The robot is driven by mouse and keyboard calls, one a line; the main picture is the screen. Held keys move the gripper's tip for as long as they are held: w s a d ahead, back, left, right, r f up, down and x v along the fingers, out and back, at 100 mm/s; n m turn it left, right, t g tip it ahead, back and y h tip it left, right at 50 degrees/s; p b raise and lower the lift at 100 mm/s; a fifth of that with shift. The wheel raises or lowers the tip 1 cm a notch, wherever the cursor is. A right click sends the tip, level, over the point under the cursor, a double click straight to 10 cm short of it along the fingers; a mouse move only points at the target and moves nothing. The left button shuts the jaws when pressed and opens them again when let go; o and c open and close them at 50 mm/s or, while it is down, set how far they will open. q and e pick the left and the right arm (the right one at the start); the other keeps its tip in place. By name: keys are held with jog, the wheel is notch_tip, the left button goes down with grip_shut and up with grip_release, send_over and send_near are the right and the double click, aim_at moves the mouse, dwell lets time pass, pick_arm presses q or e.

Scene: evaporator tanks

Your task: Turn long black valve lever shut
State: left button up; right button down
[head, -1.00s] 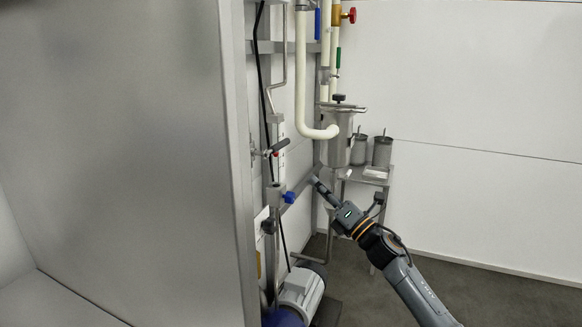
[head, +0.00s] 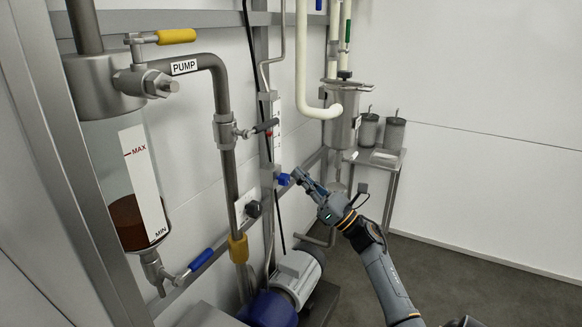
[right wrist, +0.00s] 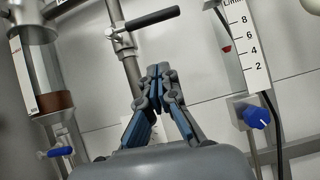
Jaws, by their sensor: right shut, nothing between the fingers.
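The long black valve lever (head: 265,126) sticks out to the right from a valve on the grey vertical pipe (head: 227,155). In the right wrist view the black lever (right wrist: 152,18) is at the top, pointing right and slightly up from its valve body. My right gripper (head: 299,174) is in front of the wall rail, lower and to the right of the lever in the head view. In the right wrist view its fingers (right wrist: 158,70) are shut together, empty, below the lever and apart from it. My left gripper is not in view.
A blue knob (head: 284,179) sits close to my right gripper, below a flow gauge. A glass tank (head: 125,180) with yellow (head: 176,36) and blue (head: 201,260) levers is at left. A pump motor (head: 298,275) stands below. Open floor lies at right.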

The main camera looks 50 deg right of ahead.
aim_at(261, 128)
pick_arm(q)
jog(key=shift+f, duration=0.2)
pick_arm(e)
jog(key=w+a+r, duration=0.1)
jog(key=w+r, duration=0.6)
jog(key=r, duration=0.1)
jog(key=shift+a+r, duration=0.2)
jog(key=shift+a, duration=0.1)
jog(key=shift+w, duration=0.1)
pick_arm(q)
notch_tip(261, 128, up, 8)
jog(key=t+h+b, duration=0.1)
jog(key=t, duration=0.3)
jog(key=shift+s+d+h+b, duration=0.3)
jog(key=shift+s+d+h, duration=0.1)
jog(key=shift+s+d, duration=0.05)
pick_arm(e)
jog(key=shift+d+r+n+y, duration=0.2)
jog(key=shift+r+n+y, duration=0.4)
jog(key=shift+r+n, duration=0.25)
